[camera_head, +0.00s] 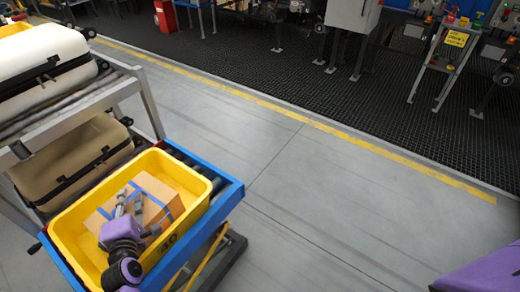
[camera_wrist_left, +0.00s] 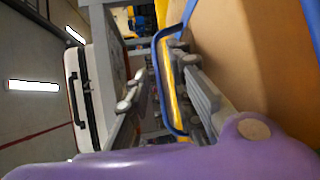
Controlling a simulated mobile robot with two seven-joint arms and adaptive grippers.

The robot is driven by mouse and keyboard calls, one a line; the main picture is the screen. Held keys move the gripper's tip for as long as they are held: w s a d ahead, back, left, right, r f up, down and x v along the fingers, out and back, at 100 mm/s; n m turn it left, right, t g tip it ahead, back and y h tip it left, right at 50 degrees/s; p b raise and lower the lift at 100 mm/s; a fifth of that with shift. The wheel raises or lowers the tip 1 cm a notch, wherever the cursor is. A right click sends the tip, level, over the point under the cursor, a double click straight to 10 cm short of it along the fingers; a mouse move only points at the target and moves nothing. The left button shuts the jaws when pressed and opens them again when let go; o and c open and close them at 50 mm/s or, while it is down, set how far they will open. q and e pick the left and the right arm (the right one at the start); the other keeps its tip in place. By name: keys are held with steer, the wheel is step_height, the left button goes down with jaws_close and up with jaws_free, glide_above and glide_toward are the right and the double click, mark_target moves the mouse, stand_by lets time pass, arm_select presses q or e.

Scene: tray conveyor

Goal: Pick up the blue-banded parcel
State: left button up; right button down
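The blue-banded parcel (camera_head: 156,188) is a brown cardboard box with blue strips, lying in a yellow tray (camera_head: 186,230) at the lower left of the head view. My left gripper (camera_head: 129,204) is over the parcel, its grey fingers apart and partly covering it. My right gripper is out of view.
The tray sits on a blue-framed roller conveyor (camera_head: 228,195). A rack at the left holds a cream suitcase (camera_head: 40,55) above a tan one (camera_head: 75,155), close to the tray. The grey floor to the right is clear up to a yellow line.

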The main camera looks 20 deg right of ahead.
arm_select(q)
jaws_close()
steer(key=shift+r, duration=0.15)
stand_by(0.4)
steer(key=shift+r, duration=0.15)
